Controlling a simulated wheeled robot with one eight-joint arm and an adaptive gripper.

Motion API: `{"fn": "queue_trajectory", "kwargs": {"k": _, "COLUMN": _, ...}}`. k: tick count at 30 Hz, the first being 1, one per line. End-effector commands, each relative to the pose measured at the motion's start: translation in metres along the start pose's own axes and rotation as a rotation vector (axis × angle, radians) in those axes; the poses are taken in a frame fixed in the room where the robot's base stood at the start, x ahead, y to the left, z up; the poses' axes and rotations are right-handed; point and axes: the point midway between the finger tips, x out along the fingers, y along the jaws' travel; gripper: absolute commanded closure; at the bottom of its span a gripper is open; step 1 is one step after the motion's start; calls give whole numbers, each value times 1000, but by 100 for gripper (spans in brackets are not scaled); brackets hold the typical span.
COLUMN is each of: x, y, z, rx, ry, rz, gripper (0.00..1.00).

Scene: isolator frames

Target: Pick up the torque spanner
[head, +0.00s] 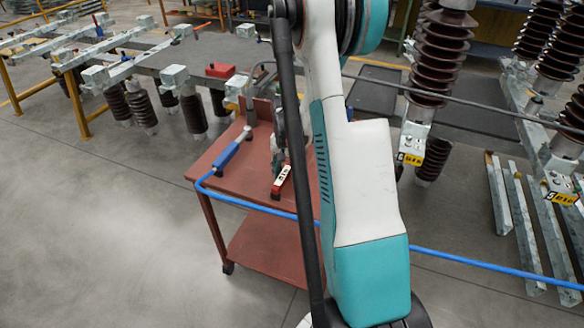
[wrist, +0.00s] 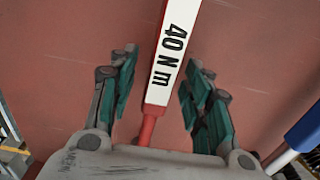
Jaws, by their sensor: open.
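The torque spanner (wrist: 172,50) has a white face marked "40 N m" and red edges, and it narrows to a red shaft at the lower end in the wrist view. In the head view its red and white handle (head: 283,182) lies on the red cart top, with the rest hidden by my gripper and arm. My gripper (wrist: 160,76) is open above the cart, one green-padded finger on each side of the spanner. Gaps show between both fingers and the spanner. My gripper is mostly hidden behind my arm in the head view.
A blue-handled tool (head: 233,152) lies left of the spanner on the red cart (head: 208,172); its blue end also shows in the wrist view (wrist: 305,130). A blue hose (head: 460,260) crosses the cart's front. Ribbed insulators (head: 440,55) stand at right. Open floor lies front left.

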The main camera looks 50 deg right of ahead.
Motion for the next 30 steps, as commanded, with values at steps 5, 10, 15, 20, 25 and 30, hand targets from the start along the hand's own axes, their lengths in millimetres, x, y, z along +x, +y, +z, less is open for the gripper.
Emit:
{"fn": "queue_trajectory", "kwargs": {"k": 5, "x": 0, "y": 0, "z": 0, "rx": 0, "ry": 0, "rz": 0, "gripper": 55}}
{"fn": "queue_trajectory", "kwargs": {"k": 10, "x": 0, "y": 0, "z": 0, "rx": 0, "ry": 0, "rz": 0, "gripper": 87}}
{"fn": "queue_trajectory", "kwargs": {"k": 15, "x": 0, "y": 0, "z": 0, "rx": 0, "ry": 0, "rz": 0, "gripper": 100}}
{"fn": "queue_trajectory", "kwargs": {"k": 20, "x": 0, "y": 0, "z": 0, "rx": 0, "ry": 0, "rz": 0, "gripper": 100}}
{"fn": "queue_trajectory", "kwargs": {"k": 25, "x": -4, "y": 0, "z": 0, "rx": 0, "ry": 0, "rz": 0, "gripper": 100}}
{"fn": "queue_trajectory", "kwargs": {"k": 30, "x": -18, "y": 0, "z": 0, "rx": 0, "ry": 0, "rz": 0, "gripper": 100}}
